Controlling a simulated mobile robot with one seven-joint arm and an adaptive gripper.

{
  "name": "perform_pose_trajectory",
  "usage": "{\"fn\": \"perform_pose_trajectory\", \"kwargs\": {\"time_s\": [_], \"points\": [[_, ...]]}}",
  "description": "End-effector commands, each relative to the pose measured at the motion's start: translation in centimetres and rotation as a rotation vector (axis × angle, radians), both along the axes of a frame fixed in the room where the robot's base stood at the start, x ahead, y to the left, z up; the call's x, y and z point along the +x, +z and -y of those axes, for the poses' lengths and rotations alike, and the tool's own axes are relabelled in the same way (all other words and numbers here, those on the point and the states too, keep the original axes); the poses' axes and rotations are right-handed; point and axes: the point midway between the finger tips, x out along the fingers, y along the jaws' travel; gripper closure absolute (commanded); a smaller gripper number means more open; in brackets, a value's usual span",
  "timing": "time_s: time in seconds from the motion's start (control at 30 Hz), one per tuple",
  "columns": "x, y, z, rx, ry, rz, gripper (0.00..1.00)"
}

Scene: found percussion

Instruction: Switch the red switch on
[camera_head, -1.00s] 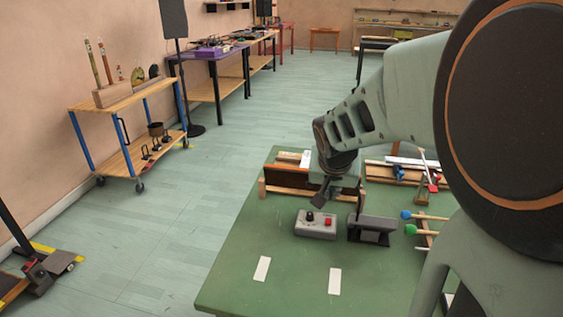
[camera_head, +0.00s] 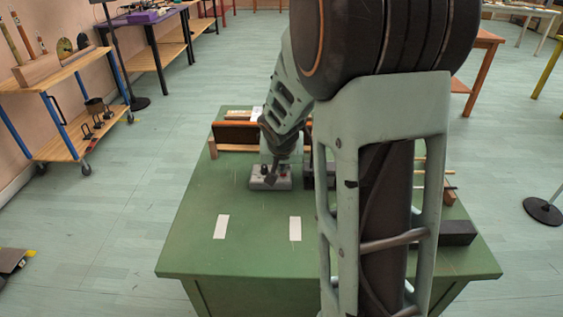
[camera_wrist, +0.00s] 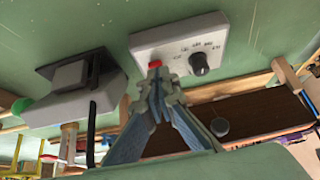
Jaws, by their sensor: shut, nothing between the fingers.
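A light grey control box (camera_wrist: 178,42) has a red switch (camera_wrist: 155,64) and a black knob (camera_wrist: 198,63) with small markings. My gripper (camera_wrist: 157,76) is shut and empty. Its fingertips overlap the lower edge of the red switch in the wrist view; I cannot tell whether they touch it. In the head view my gripper (camera_head: 271,179) is over the box and hides part of it. The switch's on or off position is not clear.
The green table (camera_head: 190,250) holds a dark grey device (camera_wrist: 70,76) beside the box and a wooden-framed block (camera_head: 236,132) behind. Two white strips (camera_head: 222,227) lie on a clear front area. A wooden trolley (camera_head: 62,72) stands apart on the left.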

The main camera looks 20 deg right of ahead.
Motion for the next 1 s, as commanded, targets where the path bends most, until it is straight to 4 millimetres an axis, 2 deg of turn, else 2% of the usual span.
{"fn": "perform_pose_trajectory", "kwargs": {"time_s": [0.33,0.57,0.6,1.0], "points": [[0.0,-0.1,0.0,0.0,0.0,0.0,1.0],[-0.5,-1.7,-0.3,0.0,0.001,0.001,1.0],[-0.5,-1.0,-0.3,0.0,0.001,0.001,1.0],[0.0,-0.6,0.0,-0.001,-0.001,0.0,1.0]]}}
